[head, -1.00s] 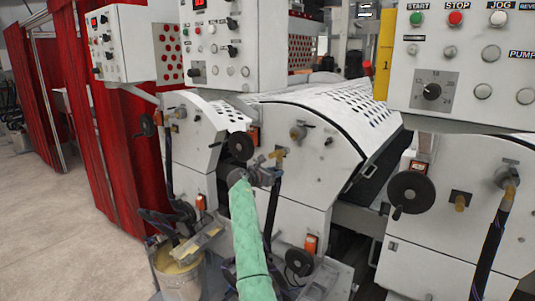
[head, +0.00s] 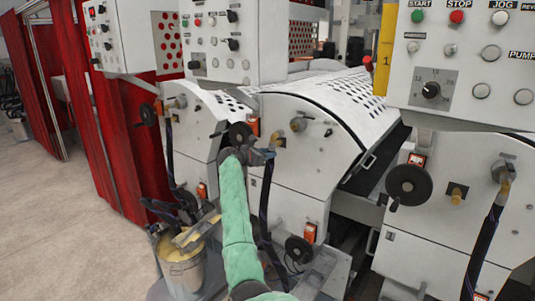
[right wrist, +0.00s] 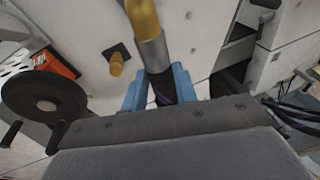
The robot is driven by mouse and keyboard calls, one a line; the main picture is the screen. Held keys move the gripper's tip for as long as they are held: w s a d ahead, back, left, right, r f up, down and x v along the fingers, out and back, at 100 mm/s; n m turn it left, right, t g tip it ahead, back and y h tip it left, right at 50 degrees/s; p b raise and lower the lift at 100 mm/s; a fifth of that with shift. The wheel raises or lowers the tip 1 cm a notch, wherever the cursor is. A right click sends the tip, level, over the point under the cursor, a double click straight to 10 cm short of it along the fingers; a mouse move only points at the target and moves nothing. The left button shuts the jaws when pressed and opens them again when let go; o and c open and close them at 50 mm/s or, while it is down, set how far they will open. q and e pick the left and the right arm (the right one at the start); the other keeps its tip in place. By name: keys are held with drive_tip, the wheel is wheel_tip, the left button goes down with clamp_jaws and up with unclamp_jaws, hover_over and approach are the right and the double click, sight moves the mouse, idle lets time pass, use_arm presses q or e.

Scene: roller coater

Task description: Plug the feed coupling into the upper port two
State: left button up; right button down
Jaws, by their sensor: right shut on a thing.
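My right gripper (head: 262,155) is at the front of the middle machine, right of its black handwheel. The right wrist view shows its blue fingers (right wrist: 160,95) shut around the dark hose, just below the grey collar of the feed coupling (right wrist: 150,45). The coupling's brass upper part runs out of the top of that view, so its end is hidden. A brass stub (right wrist: 116,65) on a dark plate stands left of the coupling. My left gripper is not in view.
The handwheel (right wrist: 45,97) is close on the left in the right wrist view. The hose (head: 265,205) hangs below the gripper. The right machine has a hose (head: 487,240) at its round port and a bare brass stub (head: 457,195). A bucket (head: 180,270) stands lower left.

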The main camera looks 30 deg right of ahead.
drive_tip(key=shift+w+d+r, duration=0.1)
drive_tip(key=shift+d, duration=0.25)
drive_tip(key=shift+w+d+p, duration=0.25)
drive_tip(key=shift+d+p, duration=0.1)
drive_tip(key=shift+d, duration=0.25)
drive_tip(key=shift+w+d, duration=0.2)
drive_tip(key=shift+d, duration=0.3)
drive_tip(key=shift+w+d, duration=0.2)
drive_tip(key=shift+d, duration=0.25)
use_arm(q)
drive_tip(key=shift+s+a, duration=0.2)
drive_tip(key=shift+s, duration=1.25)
use_arm(e)
drive_tip(key=shift+w+d, duration=0.2)
drive_tip(key=shift+d, duration=0.3)
drive_tip(key=shift+w+d, duration=0.2)
drive_tip(key=shift+d, duration=0.25)
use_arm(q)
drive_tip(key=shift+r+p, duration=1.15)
use_arm(e)
drive_tip(key=shift+w+d, duration=0.25)
drive_tip(key=shift+d, duration=0.35)
drive_tip(key=shift+w+d, duration=0.25)
drive_tip(key=shift+d, duration=0.35)
